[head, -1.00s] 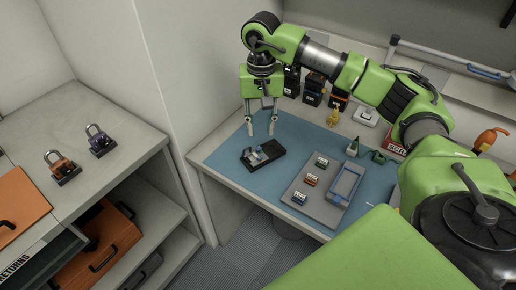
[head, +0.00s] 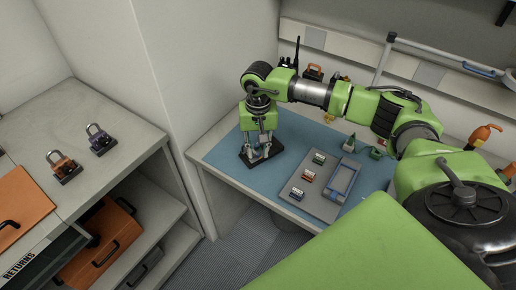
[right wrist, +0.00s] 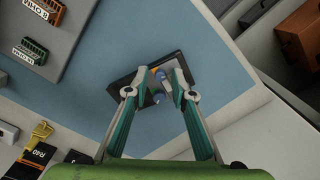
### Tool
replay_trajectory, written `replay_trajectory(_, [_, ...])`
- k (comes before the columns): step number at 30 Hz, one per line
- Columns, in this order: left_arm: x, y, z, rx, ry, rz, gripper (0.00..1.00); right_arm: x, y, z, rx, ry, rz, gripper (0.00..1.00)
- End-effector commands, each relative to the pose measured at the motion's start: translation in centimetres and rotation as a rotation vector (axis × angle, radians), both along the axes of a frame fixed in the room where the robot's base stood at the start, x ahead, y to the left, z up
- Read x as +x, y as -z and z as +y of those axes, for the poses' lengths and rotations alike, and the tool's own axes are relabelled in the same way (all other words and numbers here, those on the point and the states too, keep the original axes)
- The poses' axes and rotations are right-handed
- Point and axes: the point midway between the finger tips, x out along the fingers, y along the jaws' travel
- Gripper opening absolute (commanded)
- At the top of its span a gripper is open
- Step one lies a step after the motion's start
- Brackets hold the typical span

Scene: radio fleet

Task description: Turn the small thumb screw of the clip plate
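A black radio body (head: 276,149) lies on the blue mat at the left of the desk, partly hidden by my right gripper (head: 259,155). In the right wrist view the black body (right wrist: 120,83) lies under the fingers of my right gripper (right wrist: 160,75). Small parts with blue round knobs (right wrist: 160,75), a light grey piece and an orange patch sit on it, between the fingertips. I cannot tell which of these is the clip plate or its thumb screw. The fingers are apart, with no clear contact. My left gripper is not in view.
A grey tray (head: 317,205) with several small labelled blocks and a blue-rimmed bin (head: 343,178) lies to the right on the mat (head: 228,152). Two padlocks stand on the left shelf (head: 133,122).

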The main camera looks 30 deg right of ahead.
Motion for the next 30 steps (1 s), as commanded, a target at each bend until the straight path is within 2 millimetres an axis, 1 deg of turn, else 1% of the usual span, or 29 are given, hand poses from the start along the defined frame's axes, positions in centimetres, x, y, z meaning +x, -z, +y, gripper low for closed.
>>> replay_trajectory(1, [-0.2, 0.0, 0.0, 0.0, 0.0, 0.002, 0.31, 0.0, 0.0, 0.0, 0.0, 0.0, 0.0, 0.07])
replay_trajectory(2, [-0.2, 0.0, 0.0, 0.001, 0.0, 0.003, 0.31, 0.0, 0.0, 0.0, 0.0, 0.0, 0.0, 0.0])
replay_trajectory(11, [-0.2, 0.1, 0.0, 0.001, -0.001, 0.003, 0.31, 0.0, 0.0, 0.0, 0.0, 0.008, -0.001, 0.0])
replay_trajectory(17, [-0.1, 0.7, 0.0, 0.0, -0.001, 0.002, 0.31, 0.1, 0.1, 0.0, 0.0, 0.068, -0.001, 0.0])
replay_trajectory(23, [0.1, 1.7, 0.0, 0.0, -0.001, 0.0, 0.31, 0.1, 0.2, 0.0, 0.001, 0.201, -0.002, 0.0])
replay_trajectory(30, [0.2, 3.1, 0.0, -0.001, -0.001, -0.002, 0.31, 0.1, 0.2, 0.0, 0.001, 0.423, -0.002, 0.0])
